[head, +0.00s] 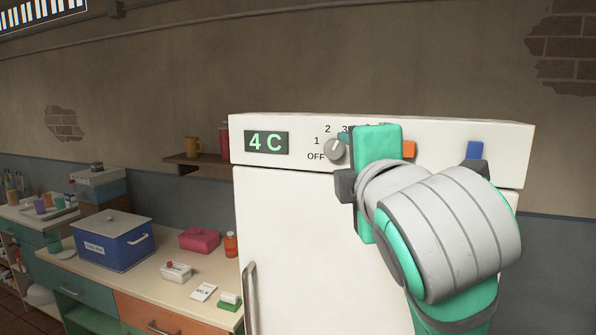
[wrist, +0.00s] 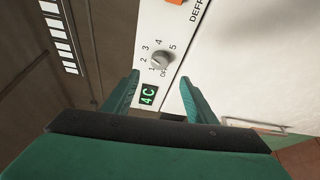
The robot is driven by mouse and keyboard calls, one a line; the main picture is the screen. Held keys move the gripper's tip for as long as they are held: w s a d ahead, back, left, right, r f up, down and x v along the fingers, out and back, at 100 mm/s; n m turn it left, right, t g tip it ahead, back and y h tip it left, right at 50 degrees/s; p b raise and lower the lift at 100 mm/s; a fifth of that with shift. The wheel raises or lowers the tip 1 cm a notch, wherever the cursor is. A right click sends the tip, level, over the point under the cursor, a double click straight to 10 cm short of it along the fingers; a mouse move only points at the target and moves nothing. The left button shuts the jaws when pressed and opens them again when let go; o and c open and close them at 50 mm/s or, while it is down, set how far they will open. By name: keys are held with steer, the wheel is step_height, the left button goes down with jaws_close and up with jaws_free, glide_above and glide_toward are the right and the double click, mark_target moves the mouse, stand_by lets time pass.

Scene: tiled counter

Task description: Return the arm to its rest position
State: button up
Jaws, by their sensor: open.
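My gripper (wrist: 160,80) is open in the wrist view, with its two green fingers apart and nothing between their tips. Its fingers point towards the white fridge's control panel, and the grey dial (wrist: 160,60) shows just beyond the fingertips. I see no contact with the dial. In the head view, my green and grey arm reaches up in front of the right part of the fridge (head: 300,220) and hides part of the panel. The fingertips are mostly hidden there. The dial (head: 335,149) sits left of my gripper. The display (head: 266,141) reads 4 C.
An orange switch (head: 408,149) and a blue one (head: 474,150) are on the panel beside my arm. A counter at left holds a blue cooler box (head: 112,245), a red box (head: 199,240) and an orange bottle (head: 231,244). A wall shelf (head: 190,159) holds a yellow mug.

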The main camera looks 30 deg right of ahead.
steer(key=w+a+f+m+t+y, duration=0.1)
steer(key=w+f+m, duration=0.1)
steer(key=w+f, duration=0.35)
steer(key=w+a+f+m+y, duration=0.1)
steer(key=w+f+m, duration=0.1)
steer(key=f, duration=0.7)
steer(key=w+a+f+m+t+y, duration=0.1)
steer(key=w+f, duration=0.3)
steer(key=f, duration=0.4)
steer(key=s+a+f+m+y, duration=0.1)
steer(key=a+f+m, duration=0.35)
steer(key=f, duration=0.75)
steer(key=s+a+f+m, duration=0.1)
steer(key=a+f+m, duration=0.1)
steer(key=a+f, duration=0.8)
steer(key=s+a+f+m+g+y, duration=0.1)
steer(key=s+a+f, duration=0.3)
steer(key=s+f, duration=0.4)
steer(key=s+a+f+m, duration=0.1)
steer(key=s+a+f, duration=0.4)
steer(key=f, duration=0.4)
steer(key=s+a+f+y, duration=0.1)
steer(key=s+a, duration=0.2)
steer(key=s, duration=0.8)
steer(key=s+a+f+g+y, duration=0.1)
steer(key=s+a+y, duration=0.1)
steer(key=s, duration=1)
steer(key=shift+s+a+f, duration=0.15)
steer(key=shift+a+f, duration=0.15)
steer(key=shift+a, duration=0.2)
